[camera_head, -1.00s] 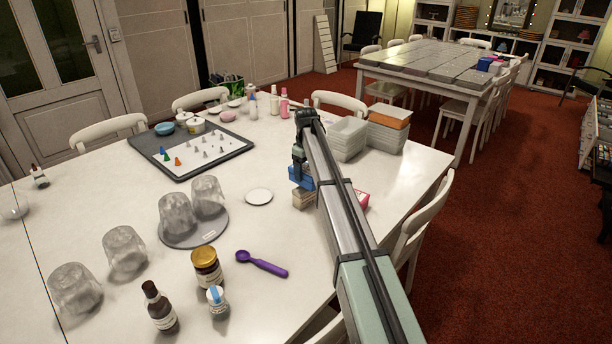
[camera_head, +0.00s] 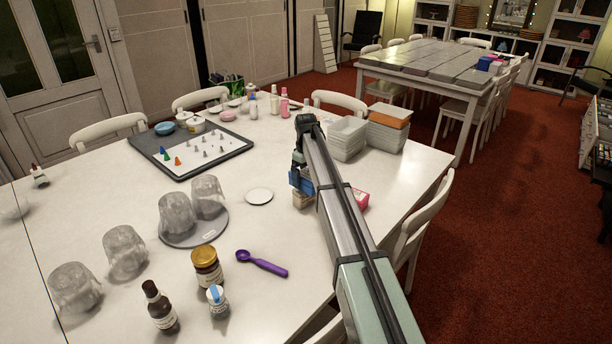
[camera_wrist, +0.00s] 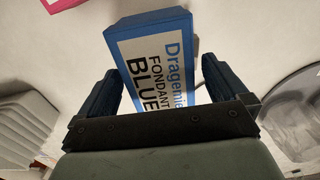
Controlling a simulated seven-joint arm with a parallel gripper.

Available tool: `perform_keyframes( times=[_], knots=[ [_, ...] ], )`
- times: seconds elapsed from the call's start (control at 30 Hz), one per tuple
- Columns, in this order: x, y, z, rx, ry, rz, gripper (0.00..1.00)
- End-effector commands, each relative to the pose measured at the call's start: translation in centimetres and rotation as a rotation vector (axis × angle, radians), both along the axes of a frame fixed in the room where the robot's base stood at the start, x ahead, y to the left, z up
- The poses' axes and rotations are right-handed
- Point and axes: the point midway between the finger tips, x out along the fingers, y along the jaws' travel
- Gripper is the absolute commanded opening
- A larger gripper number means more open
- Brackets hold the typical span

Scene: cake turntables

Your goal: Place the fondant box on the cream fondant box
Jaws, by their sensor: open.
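The blue fondant box (camera_wrist: 155,65), lettered "Dragenie Fondant Blue", lies between the spread fingers of my gripper (camera_wrist: 168,90) in the wrist view. The fingers stand on either side of it, with a gap visible on the right. In the head view, my gripper (camera_head: 298,172) hides much of the blue box (camera_head: 307,185). The cream fondant box (camera_head: 302,201) sits directly below it on the table, partly behind my arm. The blue box appears to be on top of the cream box, but the contact is hidden.
A pink box (camera_head: 361,200) lies right of my arm. Stacked white containers (camera_head: 348,138) stand behind it.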

Motion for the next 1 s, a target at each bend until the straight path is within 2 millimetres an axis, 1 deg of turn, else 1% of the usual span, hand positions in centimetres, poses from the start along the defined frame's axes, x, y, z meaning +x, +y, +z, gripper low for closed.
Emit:
perform_keyframes(
  times=[0.13,0.27,0.37,0.7,0.9,1.0],
  knots=[
    [0.0,0.0,0.3,0.000,0.000,0.000,1.00],
    [0.0,0.0,1.4,0.000,0.000,0.000,1.00],
    [0.1,0.0,3.0,0.000,-0.001,0.000,1.00],
    [0.1,0.0,9.2,0.001,-0.002,0.000,1.00],
    [0.0,0.0,11.5,0.000,-0.001,0.000,1.00],
    [0.0,0.0,12.1,0.001,-0.001,0.000,1.00]
  ],
)
